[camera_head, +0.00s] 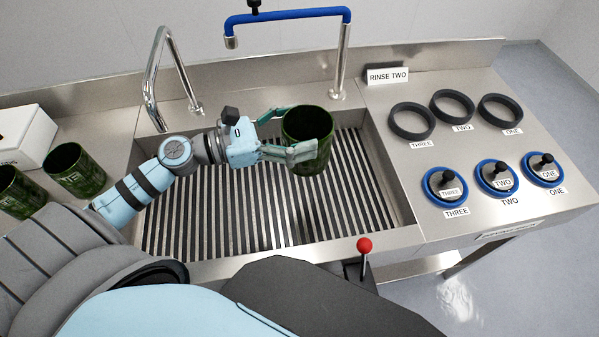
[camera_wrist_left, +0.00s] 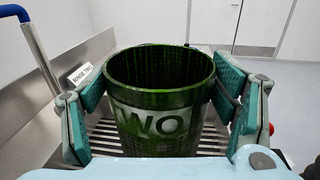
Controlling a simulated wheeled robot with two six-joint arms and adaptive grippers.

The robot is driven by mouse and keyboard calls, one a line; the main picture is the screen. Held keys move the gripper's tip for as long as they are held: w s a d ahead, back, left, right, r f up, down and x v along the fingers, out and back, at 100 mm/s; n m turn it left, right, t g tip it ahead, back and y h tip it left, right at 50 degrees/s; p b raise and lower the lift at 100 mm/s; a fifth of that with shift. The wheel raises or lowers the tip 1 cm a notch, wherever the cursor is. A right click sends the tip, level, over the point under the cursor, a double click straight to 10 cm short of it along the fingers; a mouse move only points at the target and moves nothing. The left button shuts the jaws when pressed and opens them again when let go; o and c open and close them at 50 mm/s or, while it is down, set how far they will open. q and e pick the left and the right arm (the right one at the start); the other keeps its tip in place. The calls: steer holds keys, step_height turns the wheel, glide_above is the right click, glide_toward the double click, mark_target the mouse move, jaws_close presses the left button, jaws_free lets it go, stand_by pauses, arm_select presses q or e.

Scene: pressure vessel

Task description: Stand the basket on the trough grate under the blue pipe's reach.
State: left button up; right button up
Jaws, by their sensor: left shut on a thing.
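A dark green open basket (camera_head: 308,128) is upright over the right half of the trough grate (camera_head: 225,205). I cannot tell whether its base touches the slats. My left gripper (camera_head: 300,133) is shut on its sides; in the left wrist view the finger pads press on both sides of the basket (camera_wrist_left: 160,125), which is marked "TWO". The blue pipe (camera_head: 290,15) runs above the back of the trough on a steel post, its spout (camera_head: 230,42) on the left end. The basket is in front of and right of the spout. My right gripper is not in view.
Two more green baskets (camera_head: 75,170) stand at the left beside a white box (camera_head: 25,135). A steel tap (camera_head: 165,80) stands behind the trough. A "RINSE TWO" sign (camera_head: 388,76), black rings (camera_head: 411,120) and blue-ringed knobs (camera_head: 446,186) are right. A red-topped lever (camera_head: 364,246) is at the front.

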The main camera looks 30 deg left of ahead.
mark_target(291, 112)
arm_select(q)
steer(key=w, duration=0.1)
steer(key=w+a+n+t+y, duration=0.1)
steer(key=w, duration=0.1)
steer(key=w+a+t+y, duration=0.1)
steer(key=shift+w+r+n, duration=0.3)
steer(key=shift+n, duration=0.1)
step_height(291, 112, down, 20)
steer(key=w+b, duration=0.1)
steer(key=b, duration=0.6)
steer(key=shift+a+f+n+y, duration=0.15)
steer(key=shift+a+n+y, duration=0.05)
steer(key=shift+n+y, duration=0.1)
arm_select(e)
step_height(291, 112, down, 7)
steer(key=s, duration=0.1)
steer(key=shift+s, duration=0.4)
arm_select(q)
steer(key=shift+w+f, duration=0.1)
steer(key=shift+f, duration=0.1)
steer(key=o, duration=1.9)
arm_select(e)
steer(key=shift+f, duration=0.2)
